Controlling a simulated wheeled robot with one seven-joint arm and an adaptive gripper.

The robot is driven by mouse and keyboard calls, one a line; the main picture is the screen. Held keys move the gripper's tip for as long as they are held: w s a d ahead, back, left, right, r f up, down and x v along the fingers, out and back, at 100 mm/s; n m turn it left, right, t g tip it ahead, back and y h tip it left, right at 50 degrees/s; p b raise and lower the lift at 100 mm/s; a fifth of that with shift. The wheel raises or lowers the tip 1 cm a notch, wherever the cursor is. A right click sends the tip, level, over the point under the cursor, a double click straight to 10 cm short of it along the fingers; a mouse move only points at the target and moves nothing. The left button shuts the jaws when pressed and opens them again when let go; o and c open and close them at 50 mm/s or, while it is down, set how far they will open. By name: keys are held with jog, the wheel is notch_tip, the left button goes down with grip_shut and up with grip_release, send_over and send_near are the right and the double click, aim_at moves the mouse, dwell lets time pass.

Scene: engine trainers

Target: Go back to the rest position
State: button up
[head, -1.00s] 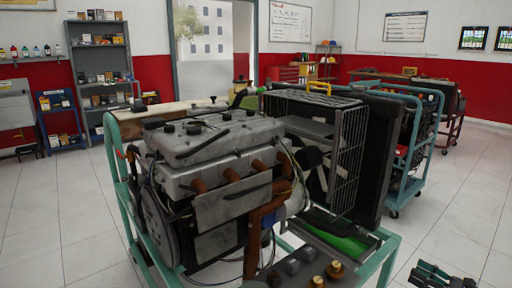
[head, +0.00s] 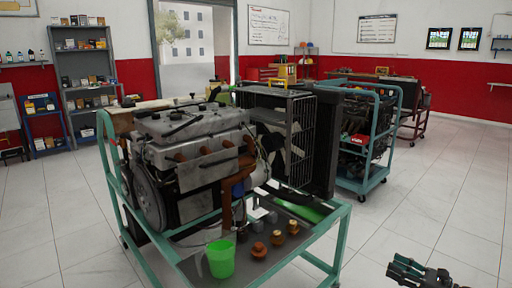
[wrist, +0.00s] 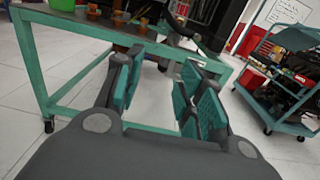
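My gripper (head: 408,272) shows at the bottom right of the head view, over bare floor and to the right of the near engine stand (head: 338,240). In the wrist view my gripper (wrist: 158,98) has its two teal-padded fingers spread apart with nothing between them. The engine trainer (head: 195,150) sits on the teal stand at the left and middle of the head view. In the wrist view the stand's frame (wrist: 85,75) lies beyond the fingers, apart from them.
A green cup (head: 221,258) and several brass and grey fittings (head: 277,238) stand on the near stand's tray. A second teal cart (head: 362,185) with an engine stands behind, at the right. Shelves (head: 85,70) line the left wall. The tiled floor at the right is clear.

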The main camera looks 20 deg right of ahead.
jog(key=w+a+f+n+g+y, duration=0.15)
jog(key=a+f, duration=0.25)
jog(key=a, duration=0.4)
jog(key=w+a+f+n+g, duration=0.3)
jog(key=a, duration=0.4)
jog(key=s+a+f+n+g+h, duration=0.1)
jog(key=s+a+f+n+g, duration=0.3)
jog(key=a+f, duration=0.5)
jog(key=s+a+f+n+g+h, duration=0.1)
jog(key=s+a+f+n+g, duration=0.35)
jog(key=a, duration=0.85)
jog(key=s+a+f+n+g+h, duration=0.4)
jog(key=s+f+n, duration=0.35)
jog(key=s, duration=0.55)
jog(key=s+d+n+t+h, duration=0.1)
jog(key=s+d+n+h, duration=0.25)
jog(key=s+n, duration=0.55)
notch_tip(320, 180, up, 19)
jog(key=p, duration=1.8)
jog(key=shift+w+a+f+p, duration=0.15)
jog(key=shift+w+a+p, duration=0.15)
jog(key=shift+w+a, duration=0.1)
